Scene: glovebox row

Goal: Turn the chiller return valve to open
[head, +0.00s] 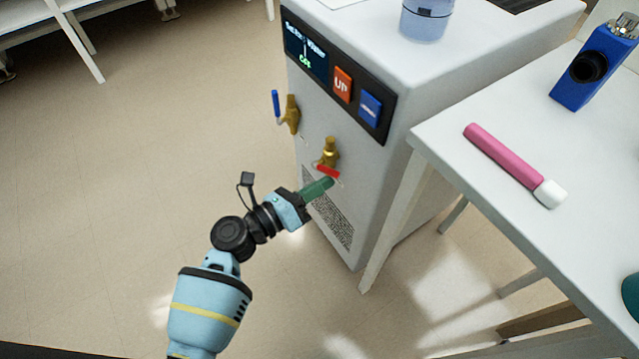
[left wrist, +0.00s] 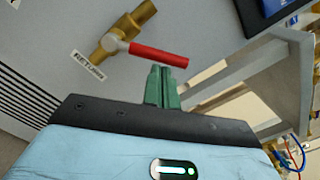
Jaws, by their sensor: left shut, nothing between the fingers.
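The chiller (head: 350,150) is a white cabinet with a dark display panel. Its return valve is a brass body (head: 329,150) with a red lever (head: 328,172), low on the front face. In the left wrist view the red lever (left wrist: 160,54) points right and slightly down from the brass body (left wrist: 130,25), beside a "RETURN" label (left wrist: 88,65). My left gripper (head: 328,183) has green fingers, shut and empty, close to the lever. In the left wrist view its fingertips (left wrist: 162,72) are just below the lever; I cannot tell whether they touch. My right gripper is not in view.
A second brass valve with a blue lever (head: 276,105) is up and left on the chiller. A white table (head: 480,200) stands right, holding a pink tube (head: 503,152) and a blue device (head: 594,75). A blue container (head: 426,20) sits on the chiller. Floor on the left is clear.

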